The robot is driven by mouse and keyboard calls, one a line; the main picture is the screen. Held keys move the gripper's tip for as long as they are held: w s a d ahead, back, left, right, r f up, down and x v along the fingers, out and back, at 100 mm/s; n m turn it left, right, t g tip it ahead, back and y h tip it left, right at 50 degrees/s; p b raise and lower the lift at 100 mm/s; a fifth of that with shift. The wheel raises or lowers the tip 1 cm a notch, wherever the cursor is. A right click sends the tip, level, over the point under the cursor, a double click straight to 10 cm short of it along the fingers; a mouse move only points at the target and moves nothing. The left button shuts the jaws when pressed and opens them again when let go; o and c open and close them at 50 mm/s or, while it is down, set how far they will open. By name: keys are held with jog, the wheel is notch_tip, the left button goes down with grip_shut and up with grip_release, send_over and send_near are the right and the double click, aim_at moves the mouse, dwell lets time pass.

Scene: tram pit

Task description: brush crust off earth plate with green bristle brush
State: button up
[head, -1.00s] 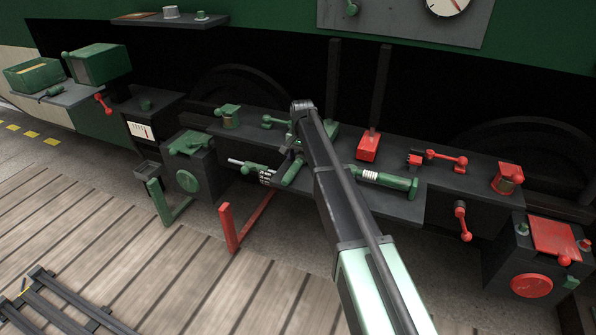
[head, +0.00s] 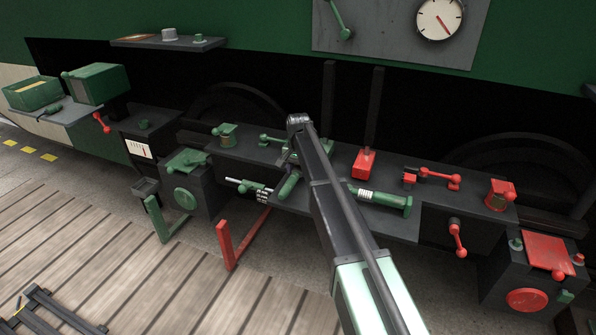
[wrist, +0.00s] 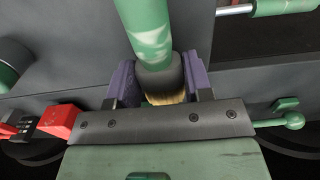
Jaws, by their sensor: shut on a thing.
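The brush shows in the wrist view with a green, worn handle (wrist: 147,30), a dark ferrule (wrist: 160,80) and tan bristles (wrist: 166,98). My gripper (wrist: 160,85) is shut on it, with a purple jaw on each side of the ferrule. In the head view, the green handle (head: 289,185) slants below my gripper (head: 292,163) over the dark bench. My arm hides part of this spot. I cannot pick out the earth plate or any crust on it; what lies under the bristles is hidden.
A green cylinder with white bands (head: 380,198) lies right of my arm on the bench (head: 335,212). A green-topped box (head: 188,180) stands left.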

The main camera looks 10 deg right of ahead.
notch_tip(320, 180, up, 18)
jog(key=p, duration=1.6)
jog(key=shift+f, duration=0.15)
jog(key=o, duration=0.4)
jog(key=c, duration=0.4)
